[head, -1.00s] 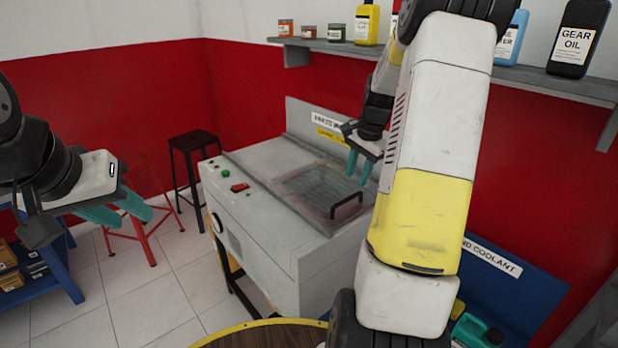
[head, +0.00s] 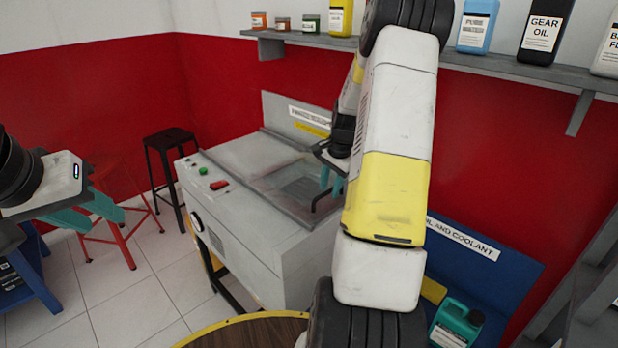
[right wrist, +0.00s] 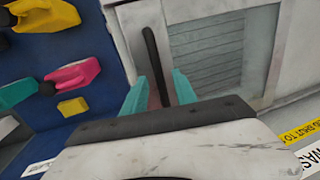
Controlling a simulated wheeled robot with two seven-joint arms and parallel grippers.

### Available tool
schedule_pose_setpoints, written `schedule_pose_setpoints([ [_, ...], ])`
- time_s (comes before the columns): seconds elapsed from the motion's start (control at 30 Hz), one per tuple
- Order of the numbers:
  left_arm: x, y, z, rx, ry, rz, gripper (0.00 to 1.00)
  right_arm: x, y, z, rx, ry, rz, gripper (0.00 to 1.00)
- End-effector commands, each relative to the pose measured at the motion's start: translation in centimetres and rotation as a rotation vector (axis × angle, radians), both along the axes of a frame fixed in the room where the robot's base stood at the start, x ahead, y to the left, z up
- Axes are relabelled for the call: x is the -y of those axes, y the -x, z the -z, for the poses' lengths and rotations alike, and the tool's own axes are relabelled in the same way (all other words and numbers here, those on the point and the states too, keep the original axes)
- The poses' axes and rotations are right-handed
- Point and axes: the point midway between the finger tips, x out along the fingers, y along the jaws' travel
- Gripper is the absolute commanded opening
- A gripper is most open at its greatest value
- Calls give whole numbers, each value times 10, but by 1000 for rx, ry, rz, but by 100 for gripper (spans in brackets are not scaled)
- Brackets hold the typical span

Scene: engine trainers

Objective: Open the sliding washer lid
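The parts washer (head: 240,225) is a grey box with a clear sliding lid (head: 265,188) in its top. A dark grille shows through the top. The black bar handle (head: 323,196) is at the lid's right end. It also shows in the right wrist view (right wrist: 151,55). My right gripper (head: 332,182) is down at the handle. In the right wrist view, its teal fingers (right wrist: 160,90) are apart, one on each side of the bar, with gaps visible. My left gripper (head: 103,216) is open and empty, in the air left of the washer.
A wall shelf (head: 510,75) with bottles and jars runs above the washer. A blue coolant stand (head: 500,270) with a green jug (head: 455,323) is to the right. A black stool (head: 170,150) and a red stool (head: 118,215) stand left. A round wooden table (head: 250,332) is in front.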

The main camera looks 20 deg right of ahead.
Motion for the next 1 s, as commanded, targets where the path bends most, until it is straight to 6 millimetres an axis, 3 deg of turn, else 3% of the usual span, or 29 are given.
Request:
schedule_pose_setpoints([
  [0.03, 0, 0, 0, 0, 0, 0, 36, 0, 0, 0, 0, 0, 0, 32],
  [0.2, 0, 0, 0, 0, 0, 0, 36, 0, 0, 0, 0, 0, 0, 0],
  [1.0, 0, 0, 0, 0, 0, 0, 36, 0, 0, -1, 0, 0, 0, 0],
])
